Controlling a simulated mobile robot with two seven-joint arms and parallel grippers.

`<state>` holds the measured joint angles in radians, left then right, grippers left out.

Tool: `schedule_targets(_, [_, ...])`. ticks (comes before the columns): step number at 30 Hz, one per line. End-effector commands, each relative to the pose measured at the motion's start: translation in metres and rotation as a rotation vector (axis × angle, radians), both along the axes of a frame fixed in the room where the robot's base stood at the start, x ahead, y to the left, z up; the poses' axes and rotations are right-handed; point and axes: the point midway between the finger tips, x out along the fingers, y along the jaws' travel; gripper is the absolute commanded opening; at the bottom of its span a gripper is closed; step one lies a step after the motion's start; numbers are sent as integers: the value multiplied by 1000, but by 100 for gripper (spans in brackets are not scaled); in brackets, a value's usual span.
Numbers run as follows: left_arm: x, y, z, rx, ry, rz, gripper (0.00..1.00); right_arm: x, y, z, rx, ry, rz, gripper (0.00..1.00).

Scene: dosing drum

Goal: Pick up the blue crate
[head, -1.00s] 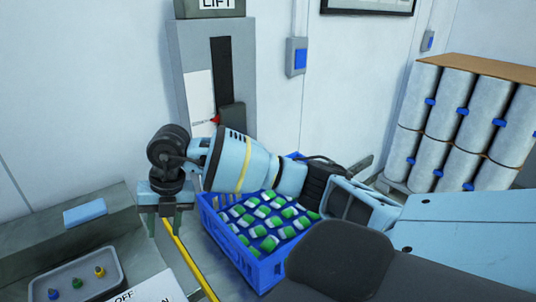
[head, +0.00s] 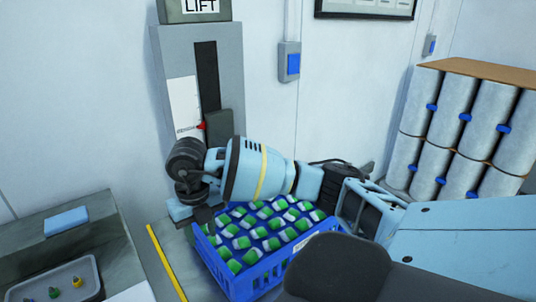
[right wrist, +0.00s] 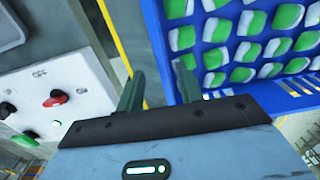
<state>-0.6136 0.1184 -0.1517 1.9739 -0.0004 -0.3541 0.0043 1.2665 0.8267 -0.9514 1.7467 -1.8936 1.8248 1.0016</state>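The blue crate (head: 262,275) stands low in the middle of the head view, filled with many green-and-white pieces. My right arm reaches across above it and hides part of its far side. My right gripper (head: 197,216) is at the crate's left end, close to the rim. In the right wrist view the gripper's two fingers (right wrist: 158,84) are apart with nothing gripped. The crate's blue wall (right wrist: 154,38) shows beyond and between the fingertips; I cannot tell whether they touch it. My left gripper is not in view.
A grey lift post (head: 225,60) stands behind the crate. A bench with a tray (head: 30,280) is at the left, and a yellow floor line (head: 165,262) runs between it and the crate. Stacked white drums (head: 450,110) stand at the right. The wrist view shows a button panel (right wrist: 60,90).

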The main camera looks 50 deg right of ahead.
Motion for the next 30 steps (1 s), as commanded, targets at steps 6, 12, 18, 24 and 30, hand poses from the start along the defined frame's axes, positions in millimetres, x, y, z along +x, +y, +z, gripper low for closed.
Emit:
schedule_targets(6, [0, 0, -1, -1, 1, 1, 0, 0, -1, -19, -1, 1, -1, 36])
schedule_targets(12, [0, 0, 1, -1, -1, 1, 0, 2, -2, -28, 0, 3, -2, 36])
schedule_targets(18, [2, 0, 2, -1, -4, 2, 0, 7, -5, -57, 0, 4, -2, 36])
schedule_targets(24, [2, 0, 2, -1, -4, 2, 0, 7, -5, -70, 0, 0, 0, 36])
schedule_targets(30, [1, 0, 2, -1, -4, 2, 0, 7, -5, -70, 0, 0, 0, 36])
